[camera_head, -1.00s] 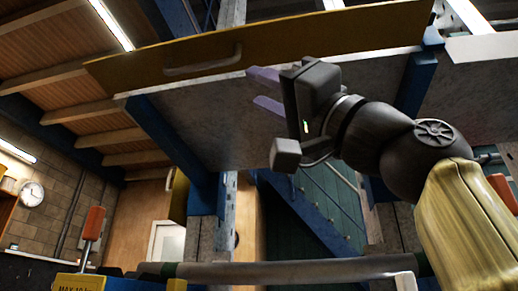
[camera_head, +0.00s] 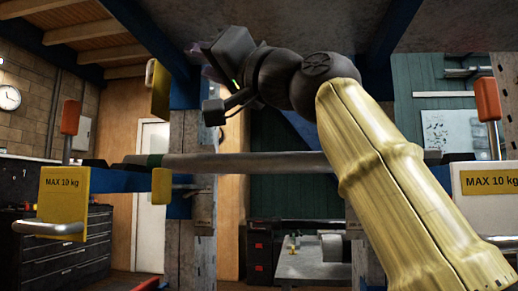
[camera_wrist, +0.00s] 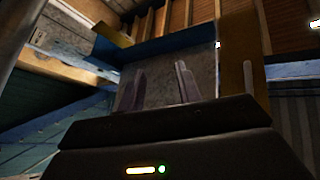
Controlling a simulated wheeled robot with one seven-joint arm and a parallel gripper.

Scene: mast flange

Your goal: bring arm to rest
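My gripper (camera_head: 205,60) is raised at the upper left of centre in the head view, at the end of my dark wrist and yellow-sleeved arm. Its pale purple fingers are partly hidden behind the dark gripper body there. In the wrist view my gripper (camera_wrist: 160,75) shows two fingers standing apart with nothing between them. The fingers point up toward a grey panel and a blue beam (camera_wrist: 155,48); I cannot tell the distance to them.
A grey horizontal bar (camera_head: 240,163) crosses behind my arm. A blue post (camera_head: 184,85) stands behind my gripper. A grey overhead panel (camera_head: 440,25) is above. A dark drawer cabinet (camera_head: 65,255) is at lower left.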

